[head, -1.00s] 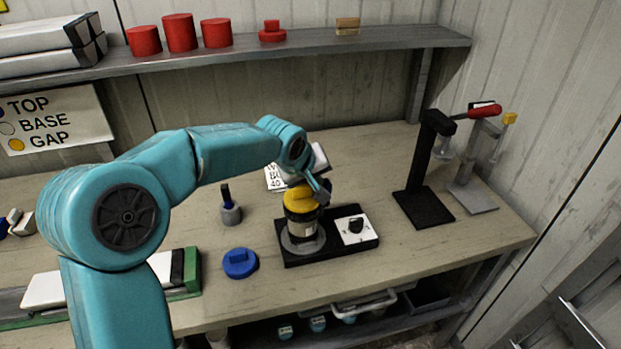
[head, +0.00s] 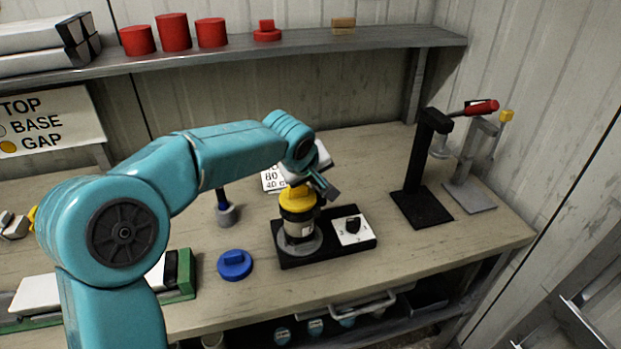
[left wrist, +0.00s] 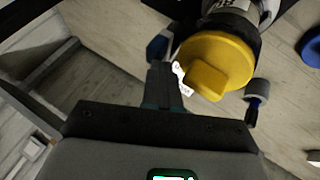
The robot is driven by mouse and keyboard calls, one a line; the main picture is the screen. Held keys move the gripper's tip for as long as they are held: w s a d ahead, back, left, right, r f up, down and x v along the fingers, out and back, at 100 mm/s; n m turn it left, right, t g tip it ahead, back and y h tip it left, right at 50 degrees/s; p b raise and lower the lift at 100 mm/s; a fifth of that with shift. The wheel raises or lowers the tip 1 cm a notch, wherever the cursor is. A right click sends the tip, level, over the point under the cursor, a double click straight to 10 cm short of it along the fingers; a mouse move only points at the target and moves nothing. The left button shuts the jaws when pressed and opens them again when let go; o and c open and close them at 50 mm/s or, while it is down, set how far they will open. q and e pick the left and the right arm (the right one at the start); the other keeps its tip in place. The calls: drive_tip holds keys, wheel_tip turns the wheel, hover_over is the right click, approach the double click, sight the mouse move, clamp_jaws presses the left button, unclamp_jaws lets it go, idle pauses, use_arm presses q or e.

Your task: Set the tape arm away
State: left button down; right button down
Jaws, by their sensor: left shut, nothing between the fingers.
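Two stands are at the right of the bench, and I cannot tell for sure which carries the tape arm. The black stand (head: 413,180) is upright on a square base and has an arm with a red handle (head: 481,107) pointing right. The grey stand (head: 474,155) behind it has a yellow tip. My left gripper (head: 328,187) is shut and empty beside the yellow lid (head: 297,197) of a jar (head: 299,225). In the left wrist view, the shut fingers (left wrist: 163,78) are next to the yellow lid (left wrist: 213,68). My right gripper is out of view.
A shelf (head: 240,58) with red cylinders runs above the bench. Bench between jar and stands is clear.

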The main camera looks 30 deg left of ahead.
use_arm(q)
drive_tip(key=n+b, duration=0.1)
drive_tip(key=w+d+n+y+b, duration=0.1)
drive_tip(key=b, duration=0.1)
drive_tip(key=d+n+y+b, duration=0.1)
drive_tip(key=b, duration=0.1)
drive_tip(key=shift+w+f+n+g, duration=0.25)
drive_tip(key=shift+w+n+g, duration=0.1)
drive_tip(key=shift+n+g, duration=0.05)
drive_tip(key=w+n+y, duration=0.1)
drive_tip(key=w+d+n+g+y+p, duration=0.1)
drive_tip(key=n, duration=0.1)
drive_tip(key=n+g, duration=0.1)
drive_tip(key=shift+w+d+r+n+y+p, duration=0.15)
drive_tip(key=shift+w+r+n+y+p, duration=0.15)
drive_tip(key=shift+w+y+p, duration=0.1)
drive_tip(key=shift+w, duration=0.15)
idle(0.3)
